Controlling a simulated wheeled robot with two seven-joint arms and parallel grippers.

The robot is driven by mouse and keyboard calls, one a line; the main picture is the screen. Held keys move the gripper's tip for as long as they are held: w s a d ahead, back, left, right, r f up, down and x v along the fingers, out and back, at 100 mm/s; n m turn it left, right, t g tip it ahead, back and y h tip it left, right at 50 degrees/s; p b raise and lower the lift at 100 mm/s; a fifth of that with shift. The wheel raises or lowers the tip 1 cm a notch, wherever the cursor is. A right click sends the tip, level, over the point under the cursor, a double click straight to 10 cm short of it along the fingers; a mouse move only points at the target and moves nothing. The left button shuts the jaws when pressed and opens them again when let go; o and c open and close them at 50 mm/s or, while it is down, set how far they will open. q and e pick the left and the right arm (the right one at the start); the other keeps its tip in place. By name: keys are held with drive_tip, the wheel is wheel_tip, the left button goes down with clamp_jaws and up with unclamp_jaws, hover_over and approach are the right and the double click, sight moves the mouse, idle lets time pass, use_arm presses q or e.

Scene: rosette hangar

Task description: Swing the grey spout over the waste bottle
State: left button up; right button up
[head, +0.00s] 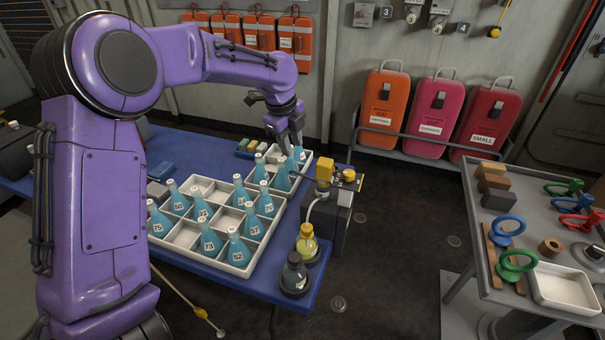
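The dosing device has a yellow head (325,172) on a dark box (328,218) at the table's right end. A thin grey spout (303,177) appears to reach left from the head towards the flasks at the tray's edge; its tip is hard to make out. A dark grey bottle (294,276), possibly the waste bottle, stands at the table's front right corner beside a yellow-filled bottle (307,244). My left gripper (291,147) points down just above a blue flask, left of the yellow head. Its finger gap is too small to judge. My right gripper is out of view.
White trays (239,270) of blue flasks fill the middle of the blue table (266,283). A pale tube loops beside the dark box. A grey cart (473,207) with coloured rings and a white tray stands at right, with open floor between.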

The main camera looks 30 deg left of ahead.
sight(300, 174)
use_arm(q)
drive_tip(key=x, duration=0.5)
drive_tip(key=p+x, duration=0.1)
drive_tip(key=x, duration=0.5)
drive_tip(key=shift+w+d, duration=0.1)
drive_tip(key=shift+w, duration=0.1)
drive_tip(key=shift+r, duration=0.1)
drive_tip(key=shift+c, duration=0.3)
clamp_jaws()
idle(0.5)
